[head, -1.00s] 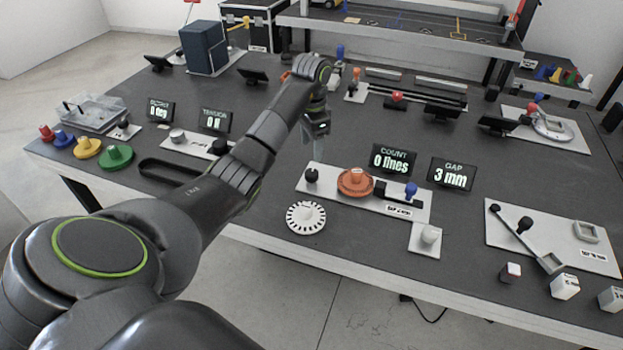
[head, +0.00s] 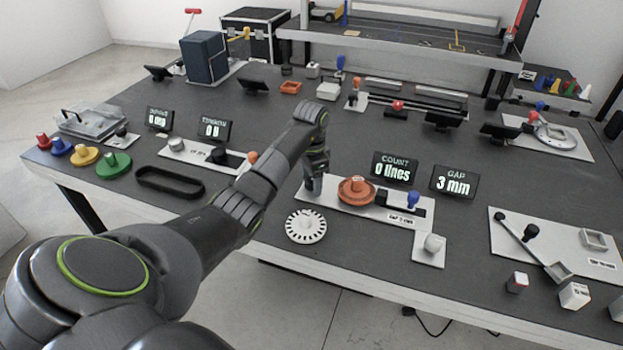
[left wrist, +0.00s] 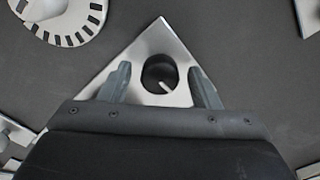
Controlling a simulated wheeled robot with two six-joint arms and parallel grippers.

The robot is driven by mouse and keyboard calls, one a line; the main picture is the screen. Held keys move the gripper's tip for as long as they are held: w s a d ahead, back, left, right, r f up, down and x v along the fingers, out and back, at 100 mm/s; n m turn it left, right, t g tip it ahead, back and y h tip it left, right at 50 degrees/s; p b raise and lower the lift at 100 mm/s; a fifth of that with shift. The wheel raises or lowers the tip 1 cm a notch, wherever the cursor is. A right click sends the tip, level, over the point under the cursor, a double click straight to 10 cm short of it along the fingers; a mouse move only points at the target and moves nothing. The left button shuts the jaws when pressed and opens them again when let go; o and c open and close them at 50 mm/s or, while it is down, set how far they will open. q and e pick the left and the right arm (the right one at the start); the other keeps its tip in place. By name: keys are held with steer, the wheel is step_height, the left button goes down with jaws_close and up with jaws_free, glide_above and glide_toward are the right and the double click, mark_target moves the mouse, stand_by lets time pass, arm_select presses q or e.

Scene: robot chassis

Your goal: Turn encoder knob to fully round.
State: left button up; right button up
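The encoder knob (left wrist: 158,76) is black with a white pointer line, on a pale metal plate (left wrist: 165,38), in the left wrist view. The pointer slants toward the lower right of that view. My left gripper (left wrist: 159,72) is open, with one finger on each side of the knob and a gap to both. In the head view my left gripper (head: 313,190) points down over the left end of the plate (head: 345,205) and hides the knob. The count display (head: 394,169) reads 0 lines. My right gripper is not in view.
On the same plate stand an orange round part (head: 356,190) and a blue-topped knob (head: 413,200). A white slotted disc (head: 306,226) lies in front, near the table's edge. The gap display (head: 453,181) reads 3 mm. A black belt loop (head: 169,181) lies to the left.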

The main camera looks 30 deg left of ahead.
arm_select(q)
steer(key=c, duration=0.9)
